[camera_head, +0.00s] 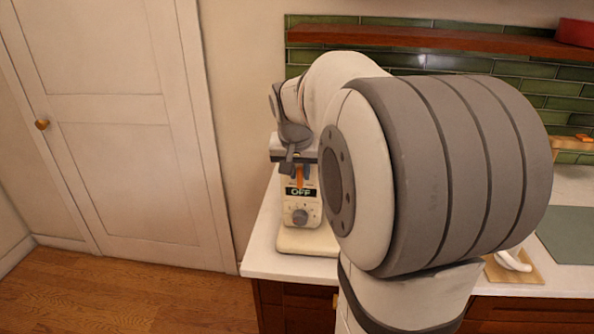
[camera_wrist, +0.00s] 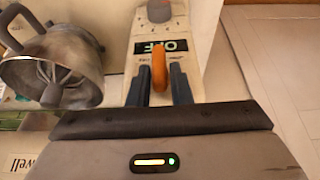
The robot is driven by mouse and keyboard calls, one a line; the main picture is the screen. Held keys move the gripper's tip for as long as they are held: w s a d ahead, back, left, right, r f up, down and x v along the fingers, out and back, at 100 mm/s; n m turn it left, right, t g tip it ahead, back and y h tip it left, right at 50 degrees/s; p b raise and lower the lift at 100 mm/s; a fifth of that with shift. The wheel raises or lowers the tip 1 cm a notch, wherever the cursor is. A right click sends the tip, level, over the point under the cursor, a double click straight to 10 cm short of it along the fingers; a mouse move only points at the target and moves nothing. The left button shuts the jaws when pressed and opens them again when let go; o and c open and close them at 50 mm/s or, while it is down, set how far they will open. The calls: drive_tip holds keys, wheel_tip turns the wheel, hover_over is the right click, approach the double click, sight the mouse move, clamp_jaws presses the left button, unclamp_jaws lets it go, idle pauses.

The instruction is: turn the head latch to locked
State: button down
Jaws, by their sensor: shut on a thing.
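The cream mixer (camera_head: 312,240) stands on the white counter, with a dark display reading OFF (camera_head: 300,191) and a grey knob (camera_head: 300,217) on its front. Its orange head latch (camera_head: 299,176) is just above the display. In the wrist view the latch (camera_wrist: 159,68) shows as an upright orange lever beside the display (camera_wrist: 165,47). My gripper (camera_wrist: 160,84) is shut on the latch, with one dark finger on each side of it. In the head view my gripper (camera_head: 296,171) is small, and my arm hides the mixer's right side.
A grey metal vessel with a handle (camera_wrist: 58,65) stands left in the wrist view. My arm covers much of the counter in the head view. A white door (camera_head: 130,150) and wooden floor (camera_head: 130,295) lie left. A wooden shelf (camera_head: 430,38) runs along the green-tiled wall.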

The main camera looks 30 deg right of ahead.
drive_tip(key=shift+w+a, duration=0.1)
drive_tip(key=shift+w+a+f+n+g+h+b, duration=0.3)
drive_tip(key=shift+n+g+h+b, duration=0.65)
drive_tip(key=shift+h, duration=1.5)
drive_tip(key=shift+w+a+f+n+g+h+b, duration=0.1)
drive_tip(key=shift+a+f+n+g+h+b, duration=0.3)
drive_tip(key=shift+g+h+b, duration=1.5)
drive_tip(key=shift+w+a+f+n+g+h+b, duration=0.2)
drive_tip(key=shift+n+g+h, duration=0.55)
drive_tip(key=shift+h, duration=2.3)
drive_tip(key=shift+d+f, duration=0.1)
drive_tip(key=c, duration=1.3)
unclamp_jaws()
drive_tip(key=shift+f, duration=0.1)
